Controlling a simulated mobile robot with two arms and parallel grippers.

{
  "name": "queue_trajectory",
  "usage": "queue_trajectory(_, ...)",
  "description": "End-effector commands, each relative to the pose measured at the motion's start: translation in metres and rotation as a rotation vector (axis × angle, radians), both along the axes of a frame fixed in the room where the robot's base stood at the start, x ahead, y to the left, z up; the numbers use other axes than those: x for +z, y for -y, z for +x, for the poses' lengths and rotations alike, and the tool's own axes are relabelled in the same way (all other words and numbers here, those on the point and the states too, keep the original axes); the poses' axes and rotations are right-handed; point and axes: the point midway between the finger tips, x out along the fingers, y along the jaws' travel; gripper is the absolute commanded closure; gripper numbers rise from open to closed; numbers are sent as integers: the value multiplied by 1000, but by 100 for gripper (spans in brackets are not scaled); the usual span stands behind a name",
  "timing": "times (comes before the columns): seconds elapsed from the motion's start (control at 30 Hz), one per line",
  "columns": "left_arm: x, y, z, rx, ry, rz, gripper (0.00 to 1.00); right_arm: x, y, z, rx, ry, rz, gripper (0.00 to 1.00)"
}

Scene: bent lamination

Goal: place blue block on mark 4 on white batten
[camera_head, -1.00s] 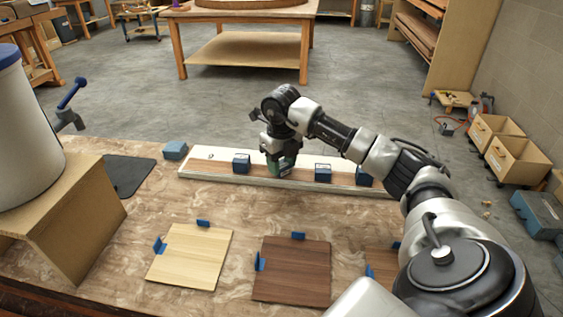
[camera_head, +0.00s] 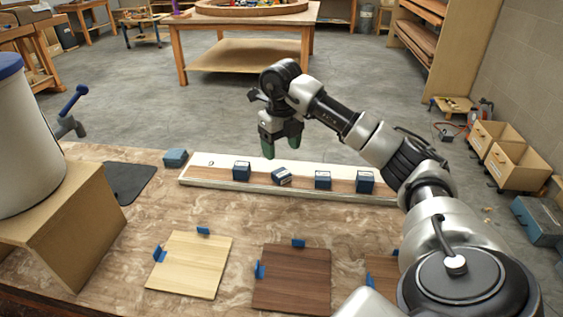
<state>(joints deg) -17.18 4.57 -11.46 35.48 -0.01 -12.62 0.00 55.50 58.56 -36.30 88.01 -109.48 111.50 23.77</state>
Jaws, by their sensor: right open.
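The white batten (camera_head: 219,163) lies along the far edge of the bench, with a brown strip along its front part. Another blue block (camera_head: 175,158) sits on the bench just beyond the batten's left end. My right gripper (camera_head: 282,148) is open and empty, with green fingertips, above and behind the askew block, apart from it. The mark numbers are too small to read. My left gripper is out of view.
A light wood panel (camera_head: 190,265) and a dark wood panel (camera_head: 292,278) with blue stops lie on the near bench. A large white container (camera_head: 22,140) on a wooden stand (camera_head: 75,225) fills the left. A black mat (camera_head: 128,180) lies beside it.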

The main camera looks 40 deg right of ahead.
Motion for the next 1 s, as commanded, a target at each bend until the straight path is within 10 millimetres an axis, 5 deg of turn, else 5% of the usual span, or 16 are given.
queue_trajectory(0.3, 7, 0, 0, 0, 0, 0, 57, 44, 0, 0, 0, 0, 0, 32)
queue_trajectory(1.0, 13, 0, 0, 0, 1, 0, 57, 51, 0, 0, 0, -1, 0, 32)
